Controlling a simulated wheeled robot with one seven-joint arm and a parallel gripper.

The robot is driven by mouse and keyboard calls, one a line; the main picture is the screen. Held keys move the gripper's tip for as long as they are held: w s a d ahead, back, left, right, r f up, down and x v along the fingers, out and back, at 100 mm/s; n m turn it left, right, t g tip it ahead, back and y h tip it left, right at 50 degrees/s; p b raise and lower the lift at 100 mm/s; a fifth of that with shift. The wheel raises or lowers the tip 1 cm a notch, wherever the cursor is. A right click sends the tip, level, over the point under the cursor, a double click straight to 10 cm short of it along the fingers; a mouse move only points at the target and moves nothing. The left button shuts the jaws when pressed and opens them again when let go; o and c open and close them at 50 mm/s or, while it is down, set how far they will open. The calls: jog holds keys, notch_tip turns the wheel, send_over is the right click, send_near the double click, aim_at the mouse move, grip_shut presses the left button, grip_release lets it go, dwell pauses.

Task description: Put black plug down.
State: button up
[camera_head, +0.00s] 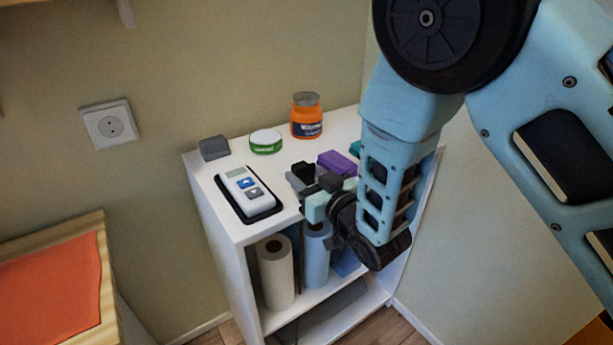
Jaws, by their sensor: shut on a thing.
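My gripper (308,185) is over the front part of the white shelf top (230,217), reaching in from the right. Its dark fingers are shut on a small black thing, which seems to be the black plug (303,170). The plug shows just at the fingertips, partly hidden by them and hard to tell from them. I cannot tell whether it touches the shelf top or is held slightly above it.
A white device with blue and grey buttons (246,193) lies left of my gripper. Behind are a grey block (214,148), green-and-white tin (266,142), orange jar (306,116) and purple block (337,163). Rolls (275,271) stand below. Bare top shows between the tin and device.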

jog(key=shift+f+b, duration=0.4)
jog(key=shift+f, duration=0.05)
jog(key=shift+f, duration=0.1)
jog(key=o, duration=1.3)
jog(key=shift+c, duration=0.2)
jog(key=shift+r+p, duration=0.65)
jog(key=shift+r, duration=0.05)
jog(key=p+v, duration=0.5)
jog(key=v, duration=0.7)
